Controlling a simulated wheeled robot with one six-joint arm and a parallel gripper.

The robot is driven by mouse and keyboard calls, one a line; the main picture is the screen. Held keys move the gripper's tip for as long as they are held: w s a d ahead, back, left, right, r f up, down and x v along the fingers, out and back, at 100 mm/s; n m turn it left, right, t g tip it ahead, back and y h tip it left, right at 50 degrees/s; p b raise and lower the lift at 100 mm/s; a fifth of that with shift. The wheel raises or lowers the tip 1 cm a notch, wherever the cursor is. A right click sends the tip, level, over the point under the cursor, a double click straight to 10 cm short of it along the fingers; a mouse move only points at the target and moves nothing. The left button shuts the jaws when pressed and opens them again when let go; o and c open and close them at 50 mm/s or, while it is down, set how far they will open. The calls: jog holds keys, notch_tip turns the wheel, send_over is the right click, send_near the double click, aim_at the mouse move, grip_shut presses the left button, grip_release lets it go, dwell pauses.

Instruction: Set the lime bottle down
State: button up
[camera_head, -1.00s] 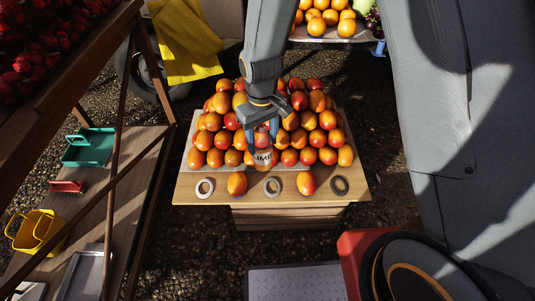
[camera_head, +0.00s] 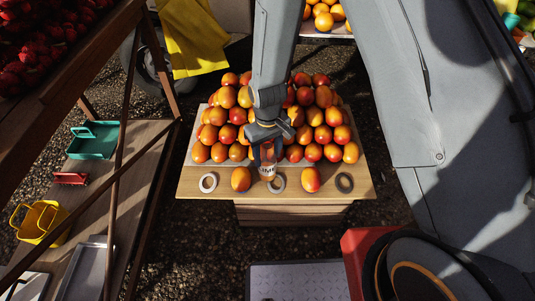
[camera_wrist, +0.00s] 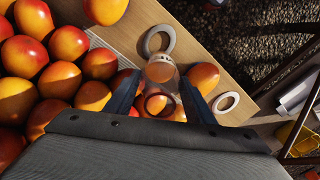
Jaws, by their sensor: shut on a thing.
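The lime bottle (camera_head: 267,171) is a clear bottle with an orange-brown tint and a pale lettered label. It also shows between the fingers in the wrist view (camera_wrist: 160,86). My gripper (camera_head: 265,153) is shut on it from above, and the bottle is about upright. The bottle is at the front strip of the wooden stand (camera_head: 222,194), just left of the middle pale ring (camera_head: 279,184) and partly over it in the picture. I cannot tell whether its base touches the wood.
A pale ring (camera_head: 208,182) lies left and a dark ring (camera_head: 344,183) right. Single mangoes lie between the rings, left (camera_head: 241,179) and right (camera_head: 311,179). A mango pile (camera_head: 325,117) rises behind. A wooden shelf (camera_head: 97,205) with small baskets stands at left.

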jog(key=shift+f, duration=0.1)
jog(key=o, duration=1.5)
jog(key=shift+c, duration=0.2)
